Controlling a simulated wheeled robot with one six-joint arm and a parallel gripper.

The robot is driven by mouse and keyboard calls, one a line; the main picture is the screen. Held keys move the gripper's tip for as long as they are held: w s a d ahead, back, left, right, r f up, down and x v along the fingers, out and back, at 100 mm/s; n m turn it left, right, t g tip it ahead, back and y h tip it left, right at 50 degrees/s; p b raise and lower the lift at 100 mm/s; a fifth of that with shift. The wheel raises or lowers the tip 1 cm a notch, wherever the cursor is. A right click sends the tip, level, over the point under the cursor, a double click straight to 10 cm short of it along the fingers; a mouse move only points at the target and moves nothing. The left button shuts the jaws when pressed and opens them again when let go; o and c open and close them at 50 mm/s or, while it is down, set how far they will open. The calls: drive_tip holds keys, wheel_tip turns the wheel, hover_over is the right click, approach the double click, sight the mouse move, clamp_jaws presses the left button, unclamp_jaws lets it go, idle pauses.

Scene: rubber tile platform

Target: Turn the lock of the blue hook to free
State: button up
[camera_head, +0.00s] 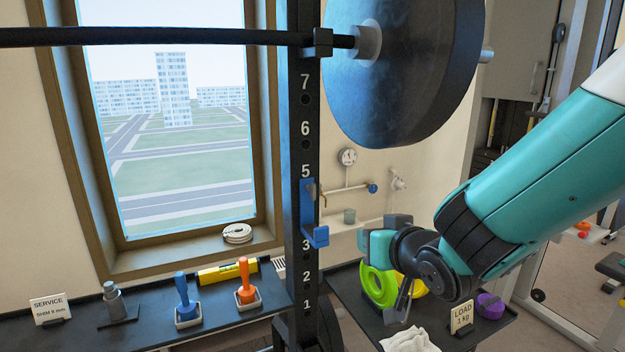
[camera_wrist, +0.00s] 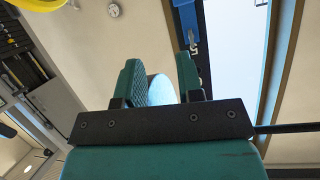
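The blue hook (camera_head: 318,236) is fixed to the black numbered upright (camera_head: 304,130), between about the 5 and 3 marks. Its arm juts out to the right at the bottom. A small grey part sits near the top of its plate; I cannot make out the lock's position. The hook also shows at the top of the wrist view (camera_wrist: 188,18), beyond the fingertips. My gripper (camera_head: 380,240) is right of the hook and apart from it. In the wrist view my gripper (camera_wrist: 158,70) has its two teal fingers spread, with a pale rounded shape visible between them, unclear.
A barbell (camera_head: 180,37) with a large dark plate (camera_head: 405,75) hangs above. A wall pipe with a blue knob (camera_head: 373,188) is behind. Below are green weight plates (camera_head: 378,287), a LOAD sign (camera_head: 461,316) and a purple item (camera_head: 489,305). Blue (camera_head: 186,298) and orange (camera_head: 245,280) handles stand left.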

drive_tip(key=w+a+r+n+t+y, duration=0.2)
drive_tip(key=a+r+t+y, duration=0.1)
drive_tip(key=a, duration=0.1)
drive_tip(key=p, duration=1.1)
approach(315, 188)
drive_tip(key=shift+n, duration=0.3)
drive_tip(key=x, duration=0.9)
drive_tip(key=shift+w+a+r, duration=0.1)
drive_tip(key=shift+r, duration=0.05)
drive_tip(key=shift+p+x, duration=0.4)
drive_tip(key=shift+x, duration=0.35)
clamp_jaws()
